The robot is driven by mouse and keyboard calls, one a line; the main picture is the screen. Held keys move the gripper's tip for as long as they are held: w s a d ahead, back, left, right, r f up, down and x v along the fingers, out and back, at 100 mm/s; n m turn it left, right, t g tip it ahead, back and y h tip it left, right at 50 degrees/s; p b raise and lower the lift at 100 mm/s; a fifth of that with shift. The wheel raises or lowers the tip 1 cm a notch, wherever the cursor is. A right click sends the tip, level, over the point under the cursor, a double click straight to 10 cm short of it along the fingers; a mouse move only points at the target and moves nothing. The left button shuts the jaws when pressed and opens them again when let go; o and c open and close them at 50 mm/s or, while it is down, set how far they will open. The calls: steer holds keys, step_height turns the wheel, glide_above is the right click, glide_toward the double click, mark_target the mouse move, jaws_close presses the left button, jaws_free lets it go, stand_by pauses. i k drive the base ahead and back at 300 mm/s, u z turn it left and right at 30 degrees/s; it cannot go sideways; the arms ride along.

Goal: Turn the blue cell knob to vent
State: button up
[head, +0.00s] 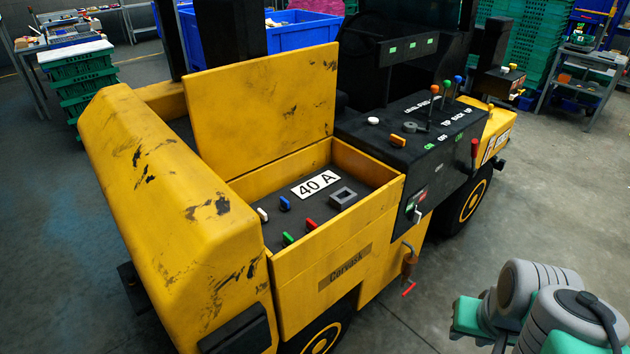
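The blue cell knob (284,203) sits in the open compartment of a yellow forklift-like vehicle. It is a small blue piece on the dark floor of that compartment, and I cannot read any vent marking or its exact setting. Close to it are a white knob (262,214), a green knob (288,239) and a red knob (310,224). My gripper is not in view. Grey and teal links of my arm show at the lower right, well apart from the compartment.
The compartment has yellow walls (340,242) and a raised yellow lid (262,105) behind it. A black lever console (420,135) stands to the right. Floor (455,235) is clear at right.

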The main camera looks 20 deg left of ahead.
mark_target(285, 206)
steer(key=u, duration=0.2)
steer(key=i, duration=0.85)
steer(key=u, duration=1.05)
steer(key=i, duration=0.5)
steer(key=u, duration=0.35)
